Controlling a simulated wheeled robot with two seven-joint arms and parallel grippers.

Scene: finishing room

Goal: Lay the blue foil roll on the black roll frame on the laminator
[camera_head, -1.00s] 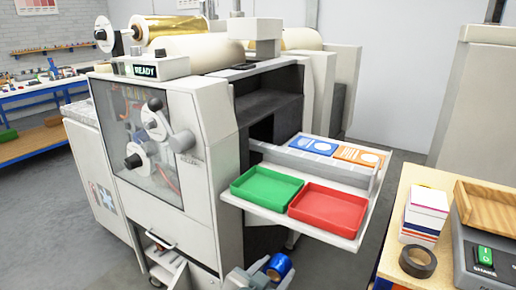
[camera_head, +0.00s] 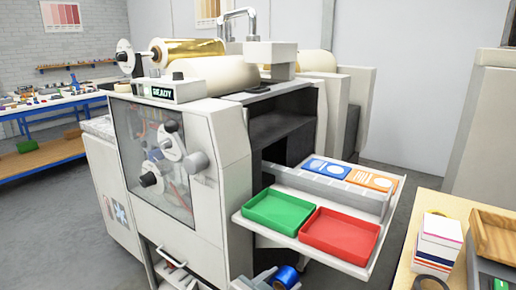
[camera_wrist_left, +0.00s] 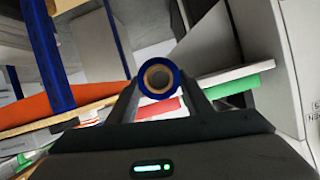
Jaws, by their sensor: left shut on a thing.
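The blue foil roll (camera_head: 286,277) is at the bottom edge of the head view, in front of the laminator (camera_head: 230,170) and below its trays. My left gripper (camera_head: 268,279) is shut on it, partly cut off by the frame edge. In the left wrist view the roll (camera_wrist_left: 175,82) is seen end-on between the fingertips, a blue ring around a brown core. The laminator carries a gold foil roll (camera_head: 190,50) and a pale roll on top. I cannot clearly make out the black roll frame. My right gripper is not in view.
A side shelf (camera_head: 362,262) juts from the laminator with a green tray (camera_head: 279,212) and a red tray (camera_head: 340,236). A wooden table (camera_head: 405,270) with boxes stands at the right. An open drawer (camera_head: 170,262) sits low on the laminator's front.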

